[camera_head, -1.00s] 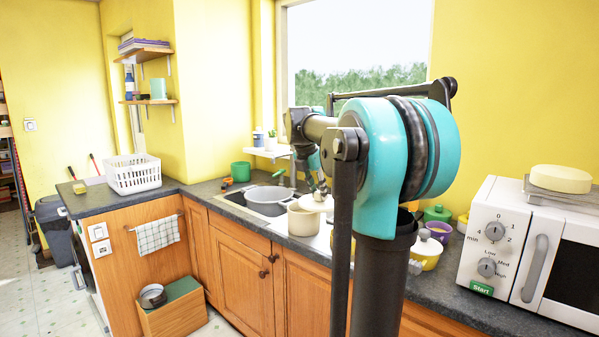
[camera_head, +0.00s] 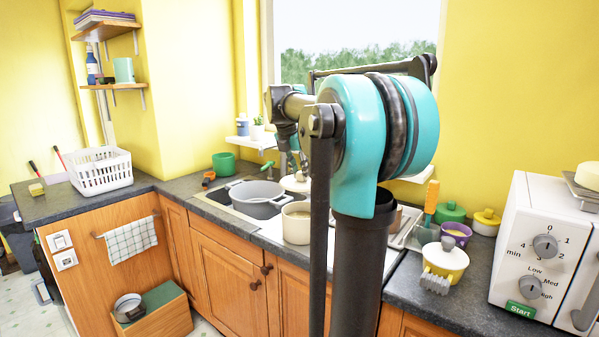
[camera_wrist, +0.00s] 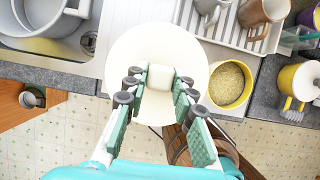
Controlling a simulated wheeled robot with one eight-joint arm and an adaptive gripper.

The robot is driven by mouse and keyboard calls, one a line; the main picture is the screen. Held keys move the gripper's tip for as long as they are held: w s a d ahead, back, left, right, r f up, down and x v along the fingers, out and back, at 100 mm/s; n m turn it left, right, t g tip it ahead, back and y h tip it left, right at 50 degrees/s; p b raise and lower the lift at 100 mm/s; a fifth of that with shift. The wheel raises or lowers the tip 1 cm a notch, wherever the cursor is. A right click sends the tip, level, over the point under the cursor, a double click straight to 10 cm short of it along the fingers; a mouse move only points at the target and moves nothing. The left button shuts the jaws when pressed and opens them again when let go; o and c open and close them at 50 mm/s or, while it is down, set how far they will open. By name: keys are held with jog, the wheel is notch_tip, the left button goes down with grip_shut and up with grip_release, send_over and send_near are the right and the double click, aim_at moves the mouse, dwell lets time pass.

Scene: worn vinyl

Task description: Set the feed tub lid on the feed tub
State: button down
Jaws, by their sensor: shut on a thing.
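The feed tub lid, a pale cream disc with a block-like knob, fills the middle of the wrist view (camera_wrist: 155,48). My gripper (camera_wrist: 157,80) is shut on the knob. In the head view the lid (camera_head: 296,183) shows above and behind a cream tub (camera_head: 297,226) near the counter's front edge, apart from it. A yellow-rimmed tub of grain (camera_wrist: 230,84) stands right of the lid in the wrist view. I cannot tell whether these two tubs are the same one. My arm hides part of the counter, and the lid hides what lies under it.
A grey pan (camera_head: 257,196) sits in the sink, left of the cream tub. A dish rack (camera_wrist: 235,30) with mugs stands behind. A yellow lidded pot (camera_head: 445,264), a purple bowl (camera_head: 457,231) and a microwave (camera_head: 540,245) are to the right.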

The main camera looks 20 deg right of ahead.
notch_tip(320, 180, down, 7)
dwell(1.0)
jog(key=shift+f, duration=0.2)
dwell(0.4)
jog(key=shift+f, duration=0.35)
jog(key=shift+f, duration=0.65)
dwell(1.2)
jog(key=c, duration=1.2)
grip_release()
jog(key=shift+o, duration=0.2)
jog(key=o, duration=1.2)
jog(key=shift+c, duration=0.2)
